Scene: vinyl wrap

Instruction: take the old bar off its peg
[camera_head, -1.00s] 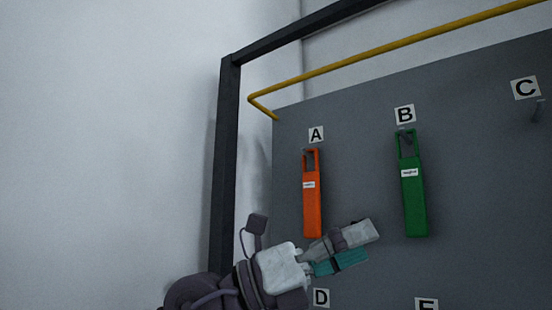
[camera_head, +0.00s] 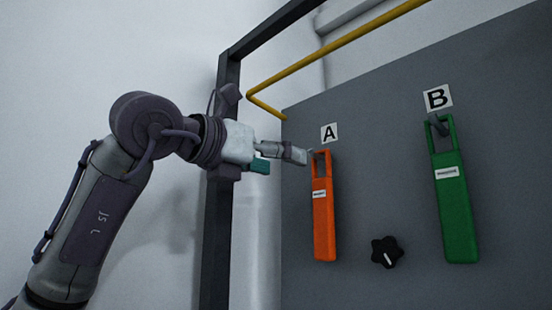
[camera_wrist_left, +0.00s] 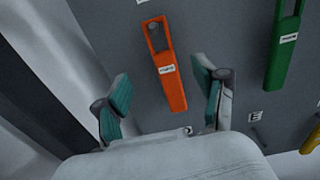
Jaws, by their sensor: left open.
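An orange bar (camera_head: 324,225) with a white label hangs by its top loop on a peg under the letter A on the grey board. A green bar (camera_head: 456,205) hangs likewise under the letter B. The labels are too small to read. My left gripper (camera_head: 284,160) is open and empty, just left of the orange bar's top. In the left wrist view, the orange bar (camera_wrist_left: 173,85) appears between the two spread fingers (camera_wrist_left: 163,88), beyond them, with a gap on both sides. The green bar (camera_wrist_left: 282,60) is farther right. My right gripper is not in view.
A black knob (camera_head: 386,252) sits on the board between the bars, lower down. A yellow rail (camera_head: 345,38) runs above the board, and a dark post (camera_head: 216,250) stands at its left. Part of a yellow object (camera_wrist_left: 312,137) shows at the left wrist view's right edge.

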